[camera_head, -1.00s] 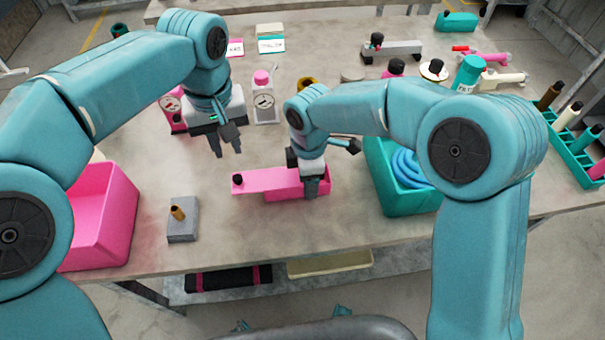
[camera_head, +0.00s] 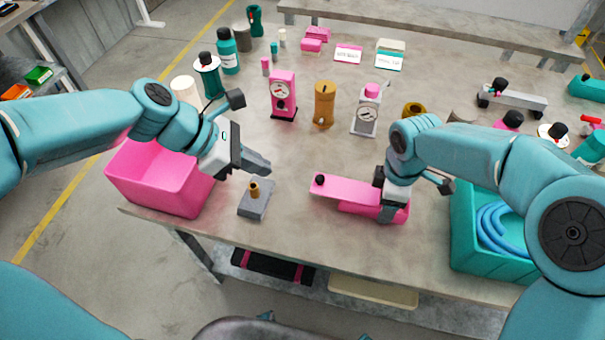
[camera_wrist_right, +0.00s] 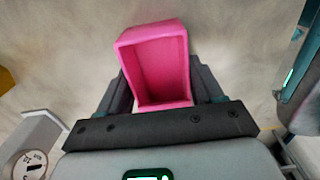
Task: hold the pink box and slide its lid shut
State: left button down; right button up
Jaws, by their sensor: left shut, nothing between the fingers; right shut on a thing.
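The pink box (camera_head: 371,208) sits at the table's front. Its flat pink lid (camera_head: 343,188) sticks out far to the left and has a black knob (camera_head: 319,180) near its left end. My right gripper (camera_head: 391,211) is shut on the box at its right part. In the right wrist view the box (camera_wrist_right: 163,75) is between the fingers, and its hollow inside shows uncovered there. My left gripper (camera_head: 259,166) is shut and empty, left of the lid and apart from it, over the back of a grey block with a brass peg.
The grey block (camera_head: 255,205) stands left of the lid near the front edge. A large pink bin (camera_head: 155,190) is at the left and a teal bin (camera_head: 480,258) with blue hose at the right. Gauges (camera_head: 283,95) and bottles stand behind. Bare tabletop lies between block and lid.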

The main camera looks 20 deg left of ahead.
jog(key=shift+a, duration=0.1)
pick_arm(q)
jog(key=shift+n, duration=0.3)
jog(key=w+d+f, duration=0.1)
jog(key=f, duration=0.1)
jog(key=w+d+f, duration=0.1)
jog(key=f, duration=0.2)
jog(key=w+d+f, duration=0.1)
jog(key=f, duration=0.1)
jog(key=shift+d+f, duration=0.1)
jog(key=shift+f, duration=0.1)
jog(key=d, duration=0.1)
jog(key=w+d, duration=0.1)
jog(key=d, duration=0.1)
jog(key=shift+w+f, duration=0.3)
jog(key=shift+w+d, duration=0.2)
jog(key=shift+d, duration=0.15)
jog(key=shift+d, duration=0.1)
send_near(351, 192)
jog(key=x, duration=0.5)
pick_arm(e)
jog(key=shift+a, duration=0.1)
